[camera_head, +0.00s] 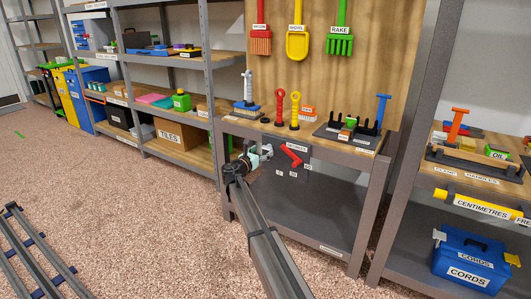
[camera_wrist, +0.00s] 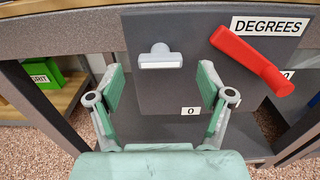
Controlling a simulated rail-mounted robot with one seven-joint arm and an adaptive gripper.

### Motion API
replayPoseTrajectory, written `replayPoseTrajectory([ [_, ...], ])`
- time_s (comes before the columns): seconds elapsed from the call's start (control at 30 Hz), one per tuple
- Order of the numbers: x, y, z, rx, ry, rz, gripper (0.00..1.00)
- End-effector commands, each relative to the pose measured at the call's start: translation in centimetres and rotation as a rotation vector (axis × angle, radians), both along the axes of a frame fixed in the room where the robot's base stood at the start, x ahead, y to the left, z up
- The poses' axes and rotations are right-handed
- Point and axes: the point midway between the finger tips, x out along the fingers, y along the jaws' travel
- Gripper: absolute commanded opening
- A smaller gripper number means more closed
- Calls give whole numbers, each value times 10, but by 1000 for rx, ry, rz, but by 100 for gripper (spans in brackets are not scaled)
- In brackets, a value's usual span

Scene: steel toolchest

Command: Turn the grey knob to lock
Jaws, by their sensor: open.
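The grey knob (camera_wrist: 160,57) is on a dark grey panel (camera_wrist: 190,98), in the upper middle of the wrist view. It has a short stem and a wide bar with a white strip, and the bar lies level. A label reading 0 (camera_wrist: 190,111) is below and right of it. My gripper (camera_wrist: 161,84) is open and empty, with its green-padded fingers spread left and right in front of the panel. The knob shows between and beyond the fingertips, with no contact visible. In the head view my gripper (camera_head: 256,158) is at the panel's left side, and the knob is hard to make out there.
A red lever (camera_wrist: 252,60) slants down to the right, close to the right finger, under a DEGREES label (camera_wrist: 268,25). A workbench edge (camera_wrist: 75,35) runs above and behind the panel. Several tools stand on the bench top (camera_head: 262,129). Open floor (camera_head: 150,210) lies left.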

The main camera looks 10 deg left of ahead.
Motion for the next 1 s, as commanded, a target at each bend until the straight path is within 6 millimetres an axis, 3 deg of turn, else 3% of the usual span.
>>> replayPoseTrajectory([
  [0.2,25,-8,-1,0,0,0,79],
  [0.6,30,-11,0,0,0,0,79],
  [0.63,30,-11,0,0,0,0,76],
  [0.8,30,-11,0,0,0,0,19],
  [1.0,30,-11,0,3,-1,0,19],
])
